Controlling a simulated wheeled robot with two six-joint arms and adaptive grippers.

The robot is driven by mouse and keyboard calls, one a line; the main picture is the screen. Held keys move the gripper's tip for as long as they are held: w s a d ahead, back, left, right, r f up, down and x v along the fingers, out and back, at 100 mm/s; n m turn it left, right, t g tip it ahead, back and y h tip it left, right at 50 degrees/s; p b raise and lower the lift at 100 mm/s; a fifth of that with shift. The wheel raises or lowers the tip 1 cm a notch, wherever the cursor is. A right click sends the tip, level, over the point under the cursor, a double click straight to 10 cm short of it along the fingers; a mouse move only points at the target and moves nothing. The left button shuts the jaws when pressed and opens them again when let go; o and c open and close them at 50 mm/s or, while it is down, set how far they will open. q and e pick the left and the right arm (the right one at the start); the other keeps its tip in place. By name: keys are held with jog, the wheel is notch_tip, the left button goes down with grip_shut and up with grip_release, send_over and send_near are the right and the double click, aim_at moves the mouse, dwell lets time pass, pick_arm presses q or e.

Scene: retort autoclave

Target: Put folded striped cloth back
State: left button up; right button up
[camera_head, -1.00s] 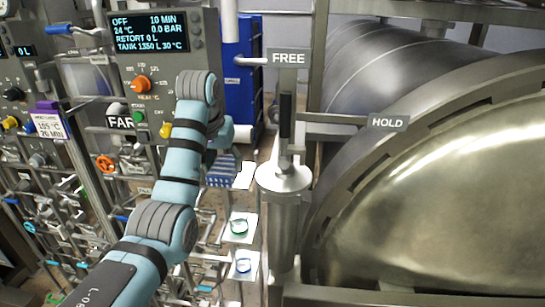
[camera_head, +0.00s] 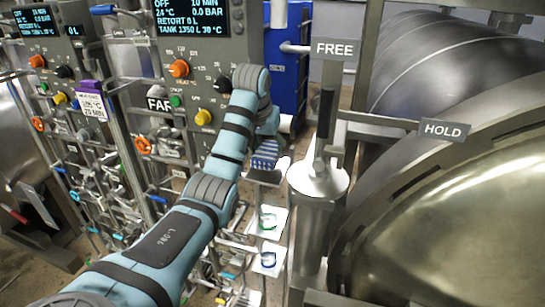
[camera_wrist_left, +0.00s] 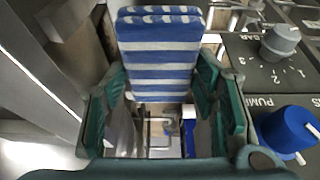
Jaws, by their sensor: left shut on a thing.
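The folded cloth (camera_wrist_left: 165,55), with blue and white stripes, stands between the green-padded fingers of my left gripper (camera_wrist_left: 163,110) in the left wrist view. The gripper is shut on it. In the head view the cloth (camera_head: 265,155) shows below the end of my left arm, in front of the panel and left of the upright lever. A small grey surface shows just below it; I cannot tell whether they touch. The fingers are mostly hidden by the arm in the head view. My right gripper is not in view.
A metal post with a lever (camera_head: 318,178) stands close right of the cloth, by the FREE sign (camera_head: 336,49) and HOLD sign (camera_head: 444,130). The large round vessel door (camera_head: 465,220) fills the right. A control panel (camera_head: 195,75) with knobs stands behind my arm. A blue knob (camera_wrist_left: 286,132) is near the gripper.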

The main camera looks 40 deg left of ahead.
aim_at(266, 152)
pick_arm(q)
notch_tip(266, 152, down, 3)
jog(key=shift+d+r, duration=0.1)
jog(key=shift+w+f, duration=0.2)
jog(key=shift+f, duration=0.05)
jog(key=o, duration=1.1)
jog(key=shift+f, duration=0.1)
jog(key=shift+o, duration=0.2)
jog(key=shift+a, duration=0.2)
